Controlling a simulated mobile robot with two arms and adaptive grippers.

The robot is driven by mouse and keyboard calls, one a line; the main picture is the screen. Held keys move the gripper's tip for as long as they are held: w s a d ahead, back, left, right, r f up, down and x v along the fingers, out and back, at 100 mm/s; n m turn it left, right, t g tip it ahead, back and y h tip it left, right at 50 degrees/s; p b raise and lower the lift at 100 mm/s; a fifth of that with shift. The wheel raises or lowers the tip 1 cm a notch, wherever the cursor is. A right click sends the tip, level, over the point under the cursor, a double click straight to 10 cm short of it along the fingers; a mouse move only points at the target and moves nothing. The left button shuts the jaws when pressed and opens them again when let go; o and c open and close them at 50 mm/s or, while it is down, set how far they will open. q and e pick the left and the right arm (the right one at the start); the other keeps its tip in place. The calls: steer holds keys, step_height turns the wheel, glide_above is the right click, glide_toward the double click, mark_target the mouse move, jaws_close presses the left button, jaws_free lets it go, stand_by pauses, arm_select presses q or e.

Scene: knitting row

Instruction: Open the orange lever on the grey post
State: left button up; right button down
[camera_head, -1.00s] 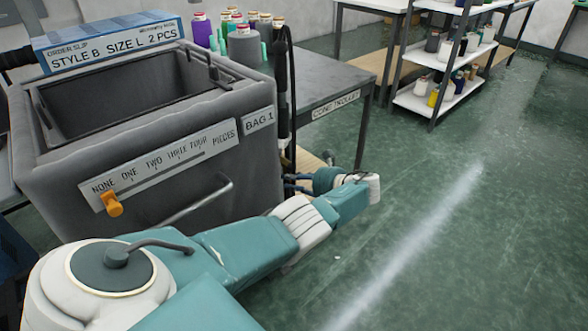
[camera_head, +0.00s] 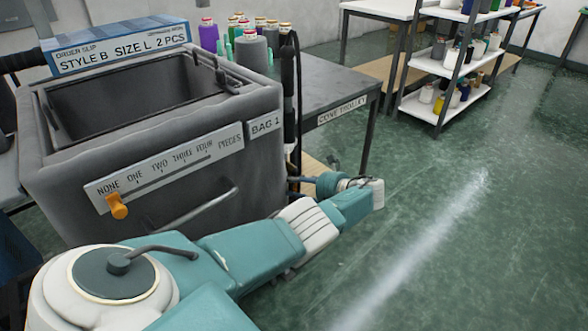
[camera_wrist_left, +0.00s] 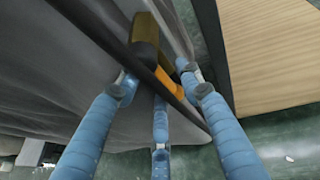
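The orange lever (camera_wrist_left: 166,78) shows in the left wrist view, partly behind a dark bar (camera_wrist_left: 112,55). A brown-olive block (camera_wrist_left: 146,30) adjoins it. In the head view, a dark grey post (camera_head: 290,100) stands at the right corner of the grey bag bin; the lever there is hidden or too small to tell. My left gripper (camera_head: 303,184) is low beside this corner, its fingers pointing left. In the left wrist view its blue fingers (camera_wrist_left: 164,92) are spread apart around the bar and lever, with no visible grip. My right gripper is not in view.
The grey bin (camera_head: 150,135) carries a counter plate (camera_head: 165,172) with an orange slider (camera_head: 118,206) at NONE, and a metal handle (camera_head: 200,208). A cone trolley (camera_head: 335,90) holding yarn cones stands behind. A shelf rack (camera_head: 440,65) is farther back. The green floor at right is clear.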

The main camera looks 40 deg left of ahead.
arm_select(q)
steer(key=shift+d+f, duration=0.1)
steer(key=shift+d, duration=0.05)
steer(key=shift+d, duration=0.2)
steer(key=v, duration=1.1)
steer(key=shift+d+r, duration=0.2)
steer(key=shift+r, duration=0.05)
steer(key=shift+w, duration=0.1)
